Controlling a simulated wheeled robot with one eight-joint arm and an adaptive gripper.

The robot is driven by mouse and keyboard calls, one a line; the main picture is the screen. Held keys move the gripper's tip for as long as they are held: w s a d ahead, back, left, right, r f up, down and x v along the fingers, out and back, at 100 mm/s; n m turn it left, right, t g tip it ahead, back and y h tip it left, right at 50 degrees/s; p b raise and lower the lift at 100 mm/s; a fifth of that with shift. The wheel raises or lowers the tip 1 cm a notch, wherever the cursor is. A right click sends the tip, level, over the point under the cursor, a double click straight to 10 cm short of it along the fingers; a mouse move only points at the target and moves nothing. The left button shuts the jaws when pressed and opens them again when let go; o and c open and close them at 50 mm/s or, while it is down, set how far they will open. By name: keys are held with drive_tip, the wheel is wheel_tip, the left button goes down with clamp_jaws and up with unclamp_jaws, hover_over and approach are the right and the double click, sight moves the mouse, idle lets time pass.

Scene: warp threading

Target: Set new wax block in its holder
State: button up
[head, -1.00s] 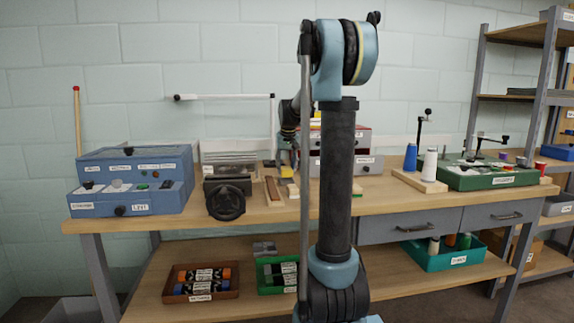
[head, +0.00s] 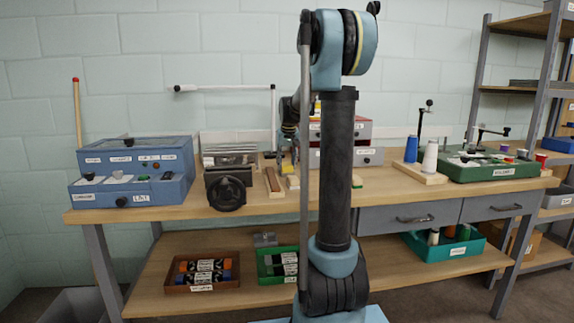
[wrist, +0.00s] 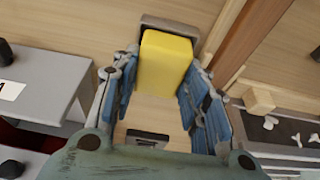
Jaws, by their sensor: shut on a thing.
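In the wrist view a yellow wax block (wrist: 165,62) stands between the fingertips of my gripper (wrist: 160,85). The blue-padded fingers are shut on its sides. A grey metal piece (wrist: 158,22) shows just beyond the block, and a dark grey piece (wrist: 147,138) lies on the wood on the near side. These may be parts of the holder; I cannot tell whether the block rests in it. In the head view my gripper is small and mostly hidden behind my arm, above the workbench (head: 400,190).
A brown strip (wrist: 240,40) runs close to the right finger in the wrist view. In the head view a blue box (head: 135,170) and a dark crank unit (head: 228,188) stand to the left. Spools and a green case (head: 490,165) stand to the right.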

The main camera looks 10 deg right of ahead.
drive_tip(key=shift+f, duration=0.2)
drive_tip(key=o, duration=1.2)
drive_tip(key=shift+r, duration=0.15)
